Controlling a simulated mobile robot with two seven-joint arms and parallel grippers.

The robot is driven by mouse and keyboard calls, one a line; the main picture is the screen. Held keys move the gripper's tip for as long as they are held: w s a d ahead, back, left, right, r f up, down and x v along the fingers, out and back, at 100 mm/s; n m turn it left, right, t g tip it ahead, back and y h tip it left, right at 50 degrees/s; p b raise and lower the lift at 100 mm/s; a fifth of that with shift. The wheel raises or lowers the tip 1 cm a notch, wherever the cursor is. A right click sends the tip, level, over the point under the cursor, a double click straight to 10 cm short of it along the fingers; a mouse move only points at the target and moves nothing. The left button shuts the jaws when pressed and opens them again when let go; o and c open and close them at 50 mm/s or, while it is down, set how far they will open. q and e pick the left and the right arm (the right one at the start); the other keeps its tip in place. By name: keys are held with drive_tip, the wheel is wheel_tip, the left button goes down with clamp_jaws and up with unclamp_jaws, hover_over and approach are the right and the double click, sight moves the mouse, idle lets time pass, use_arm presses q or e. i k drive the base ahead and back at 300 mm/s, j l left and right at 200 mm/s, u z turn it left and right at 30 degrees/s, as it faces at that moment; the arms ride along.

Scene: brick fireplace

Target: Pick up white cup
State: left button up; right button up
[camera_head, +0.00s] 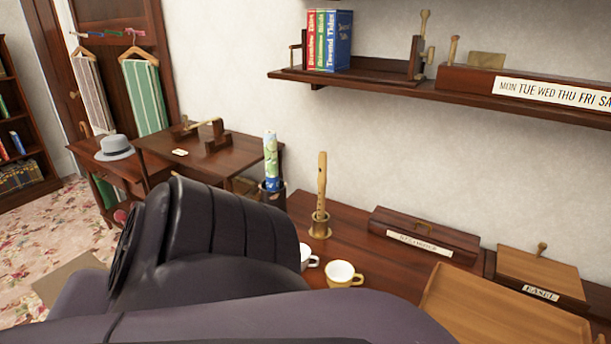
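A white cup (308,258) stands on the dark wooden table (375,302). Its left part is hidden behind my large dark arm, and a white handle shows on its right. A second cup (342,279), yellow outside and pale inside, stands just to its right, nearer the camera. My arm fills the lower middle of the view and covers part of the table. Neither of my grippers is visible.
A recorder stands upright in a brass holder (320,226) behind the cups. A dark box (425,238), a wooden box (538,272) and a wooden tray (437,317) lie to the right. A shelf (390,83) with books hangs above.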

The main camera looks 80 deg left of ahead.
sight(306, 255)
drive_tip(key=u, duration=2.5)
drive_tip(key=i+j+z, duration=0.35)
drive_tip(key=j, duration=0.85)
drive_tip(key=i+j+z, duration=0.15)
drive_tip(key=j+z, duration=0.2)
drive_tip(key=j, duration=0.9)
drive_tip(key=j+z, duration=0.4)
drive_tip(key=j, duration=0.9)
